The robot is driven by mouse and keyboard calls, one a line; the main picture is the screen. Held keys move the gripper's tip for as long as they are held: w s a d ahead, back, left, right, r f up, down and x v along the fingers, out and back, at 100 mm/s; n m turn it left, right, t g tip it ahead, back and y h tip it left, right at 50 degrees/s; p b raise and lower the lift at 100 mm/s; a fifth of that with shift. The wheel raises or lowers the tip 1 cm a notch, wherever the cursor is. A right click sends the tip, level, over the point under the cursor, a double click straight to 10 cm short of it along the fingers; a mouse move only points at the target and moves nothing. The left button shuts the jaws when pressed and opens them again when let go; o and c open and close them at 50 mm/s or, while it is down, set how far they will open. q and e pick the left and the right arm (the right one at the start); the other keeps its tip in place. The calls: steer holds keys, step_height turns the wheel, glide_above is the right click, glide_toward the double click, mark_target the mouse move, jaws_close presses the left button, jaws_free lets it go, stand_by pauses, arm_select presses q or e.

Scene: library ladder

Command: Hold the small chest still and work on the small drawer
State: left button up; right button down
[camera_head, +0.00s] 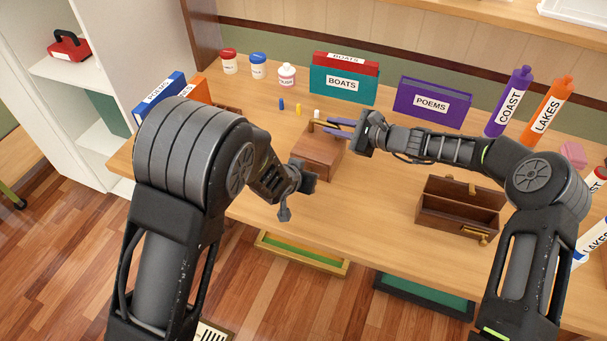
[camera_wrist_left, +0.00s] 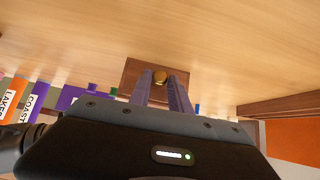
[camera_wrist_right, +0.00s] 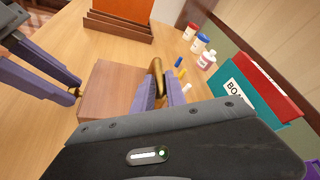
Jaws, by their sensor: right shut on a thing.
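The small chest (camera_head: 315,158) is a brown wooden box on the table, with a brass handle (camera_wrist_right: 156,72) on top. My right gripper (camera_head: 337,128) is shut on that handle. The small drawer's face (camera_wrist_left: 135,72) shows a round brass knob (camera_wrist_left: 160,80) in the left wrist view. My left gripper (camera_wrist_left: 160,72) is open, its two purple fingers to either side of the knob with gaps visible. In the right wrist view its fingertips (camera_wrist_right: 76,97) are at the knob. In the head view my left gripper's fingers are mostly hidden.
An open dark-brown box (camera_head: 452,222) stands to the right on the table. Behind are small bottles (camera_head: 258,66), a teal BOATS file (camera_head: 340,86) and a purple POEMS file (camera_head: 430,103). Small coloured pieces (camera_head: 298,108) lie just behind the chest. The table is bare between chest and open box.

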arm_select(q)
jaws_close()
steer(key=shift+a, duration=0.15)
stand_by(0.9)
